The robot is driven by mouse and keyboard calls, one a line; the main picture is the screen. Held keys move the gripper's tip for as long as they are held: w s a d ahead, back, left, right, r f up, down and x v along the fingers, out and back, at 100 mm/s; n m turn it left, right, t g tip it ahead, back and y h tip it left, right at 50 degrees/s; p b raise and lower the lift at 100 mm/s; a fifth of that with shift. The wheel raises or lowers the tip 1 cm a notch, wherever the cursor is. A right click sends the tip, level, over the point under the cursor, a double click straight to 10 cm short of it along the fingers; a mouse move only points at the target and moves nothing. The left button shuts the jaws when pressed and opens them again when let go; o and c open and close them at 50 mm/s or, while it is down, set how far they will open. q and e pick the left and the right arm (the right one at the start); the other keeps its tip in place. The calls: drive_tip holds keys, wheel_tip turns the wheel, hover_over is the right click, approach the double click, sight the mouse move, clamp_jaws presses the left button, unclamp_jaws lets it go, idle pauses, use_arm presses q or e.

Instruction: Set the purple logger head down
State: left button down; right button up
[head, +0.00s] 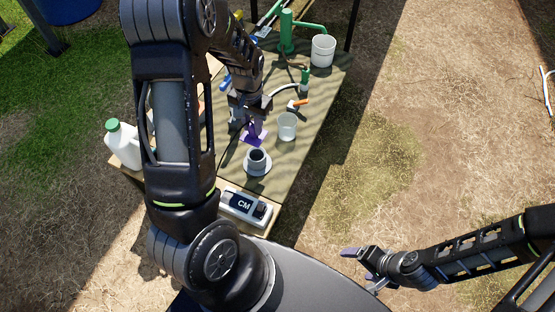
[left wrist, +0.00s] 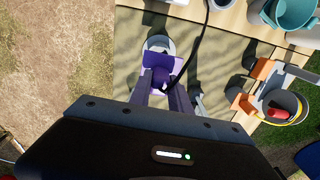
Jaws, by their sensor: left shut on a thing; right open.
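The purple logger head (left wrist: 163,66) is in my left gripper (left wrist: 164,92), which is shut on it, in the left wrist view. A black cable runs up from it. In the head view the purple logger head (head: 254,137) hangs under my left gripper (head: 250,127), just behind a white round holder with a dark opening (head: 257,165). I cannot tell whether the head touches the table. Part of a pale round thing (left wrist: 158,42) shows beyond it in the wrist view. My right gripper (head: 358,265) is open and empty, off the table to the right.
A clear cup (head: 287,127) stands right of the logger head. A grey meter marked CM (head: 244,206) is at the table's near end. A white jug (head: 122,143) is at left. A green pump (head: 287,32) and white bucket (head: 322,51) stand at the far end.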

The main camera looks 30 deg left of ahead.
sight(254, 138)
use_arm(q)
drive_tip(key=shift+d, duration=0.1)
drive_tip(key=shift+f+b, duration=0.4)
drive_tip(key=shift+f, duration=2.7)
drive_tip(key=shift+f, duration=0.1)
drive_tip(key=shift+f, duration=1.8)
drive_tip(key=shift+b, duration=0.3)
drive_tip(key=shift+f, duration=0.2)
drive_tip(key=c, duration=1.2)
unclamp_jaws()
drive_tip(key=shift+r, duration=0.1)
